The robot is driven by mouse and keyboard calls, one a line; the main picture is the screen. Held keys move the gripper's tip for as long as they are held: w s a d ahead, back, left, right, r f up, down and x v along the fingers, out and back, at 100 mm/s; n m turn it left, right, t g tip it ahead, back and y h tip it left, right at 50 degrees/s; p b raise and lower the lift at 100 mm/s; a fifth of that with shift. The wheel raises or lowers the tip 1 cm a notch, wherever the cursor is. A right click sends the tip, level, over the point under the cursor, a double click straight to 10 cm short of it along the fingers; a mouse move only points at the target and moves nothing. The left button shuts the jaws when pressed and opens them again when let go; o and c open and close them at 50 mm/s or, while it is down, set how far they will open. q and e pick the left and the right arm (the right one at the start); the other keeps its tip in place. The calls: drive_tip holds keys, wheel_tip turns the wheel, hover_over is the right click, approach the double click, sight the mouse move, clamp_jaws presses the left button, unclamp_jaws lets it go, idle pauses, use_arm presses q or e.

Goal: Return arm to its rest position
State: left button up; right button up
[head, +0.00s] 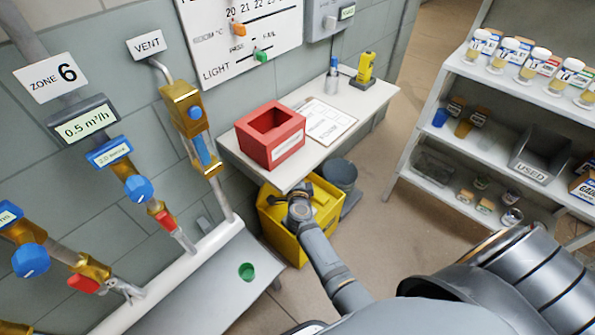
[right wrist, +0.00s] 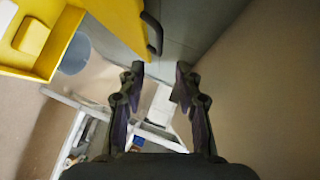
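My right arm reaches in from the lower right of the head view. Its right gripper (head: 297,199) hangs in front of the yellow bin (head: 283,246), below the white side table. Its fingers are too small there to read. In the right wrist view the two dark fingers (right wrist: 159,70) are spread apart with nothing between them. The yellow bin (right wrist: 60,45) shows at the upper left of that view, apart from the fingers. I do not see my left gripper.
The white table (head: 368,108) holds a red box (head: 271,136), a clipboard (head: 326,121) and a yellow device (head: 365,68). A grey bucket (head: 341,177) stands beside the bin. Valve pipes are left, a stocked shelf (head: 443,193) right. Floor between bin and shelf is clear.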

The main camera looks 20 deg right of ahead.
idle(0.3)
drive_tip(key=s+a+f+n+g+y+p, duration=0.25)
drive_tip(key=s+f+n, duration=0.35)
drive_tip(key=s+f, duration=0.3)
drive_tip(key=s+a+f+n+g+y+p, duration=0.1)
drive_tip(key=s+f+n+g+y+p, duration=0.2)
drive_tip(key=s+f+n, duration=0.55)
drive_tip(key=s+d+f+n+g+p, duration=0.1)
drive_tip(key=s+f, duration=0.3)
drive_tip(key=s, duration=0.6)
drive_tip(key=s+d+f+n+g+p, duration=0.2)
drive_tip(key=s+f+g, duration=0.1)
drive_tip(key=s, duration=0.8)
drive_tip(key=s+d+f+n+g+p, duration=0.1)
drive_tip(key=s+d+f+n+g, duration=0.1)
drive_tip(key=s, duration=0.8)
wheel_tip(320, 180, down, 3)
drive_tip(key=shift+s+d+r+n+g, duration=0.2)
drive_tip(key=shift+s+n+g, duration=0.15)
drive_tip(key=shift+g, duration=0.2)
